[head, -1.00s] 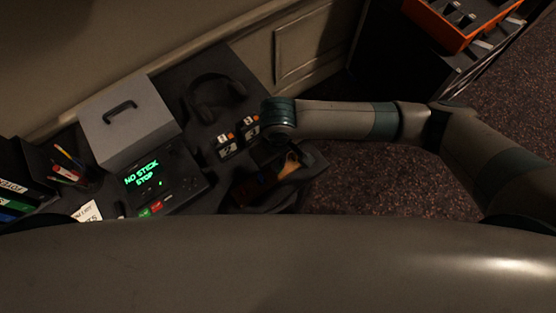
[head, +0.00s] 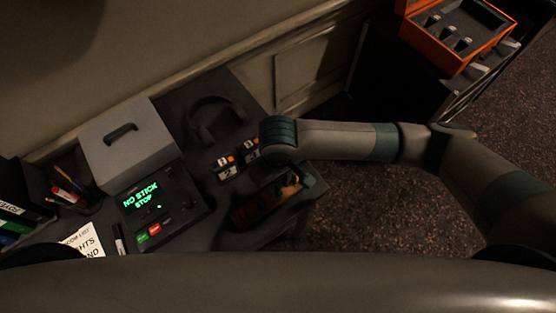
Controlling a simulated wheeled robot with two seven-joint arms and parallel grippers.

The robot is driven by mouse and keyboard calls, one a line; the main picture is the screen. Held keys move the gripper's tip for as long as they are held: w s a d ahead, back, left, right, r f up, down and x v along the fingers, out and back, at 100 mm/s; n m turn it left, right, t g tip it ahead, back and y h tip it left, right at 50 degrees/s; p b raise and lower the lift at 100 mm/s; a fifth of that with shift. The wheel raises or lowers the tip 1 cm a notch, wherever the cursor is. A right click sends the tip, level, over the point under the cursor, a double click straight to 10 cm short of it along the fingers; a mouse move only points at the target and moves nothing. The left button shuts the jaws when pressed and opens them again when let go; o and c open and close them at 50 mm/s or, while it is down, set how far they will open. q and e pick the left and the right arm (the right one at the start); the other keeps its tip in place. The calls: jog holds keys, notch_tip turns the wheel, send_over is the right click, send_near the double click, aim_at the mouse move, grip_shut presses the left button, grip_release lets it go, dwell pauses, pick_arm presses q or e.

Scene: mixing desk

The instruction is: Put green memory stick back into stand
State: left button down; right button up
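I cannot make out a green memory stick for certain. A black holder (head: 36,178) at the left edge has labelled upright slabs beside it, one with a green edge (head: 14,227); I cannot tell if this is the stand. A control box (head: 165,208) shows "NO STICK STOP" in green letters. My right arm reaches in from the right over the desk's right end. My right gripper (head: 288,176) points down there in shadow, by a dark tray with orange-brown contents (head: 262,204). Its fingers are too dark to read. My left gripper is not in view.
A grey case (head: 130,150) with a handle stands behind the control box. Headphones (head: 216,110) lie at the back. Two small numbered blocks (head: 227,170) stand near my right wrist. Pens (head: 66,184) and a paper card (head: 85,243) are at left. An orange case (head: 458,38) sits top right.

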notch_tip(320, 180, up, 15)
jog(key=b, duration=0.1)
jog(key=shift+r, duration=0.15)
dwell(0.8)
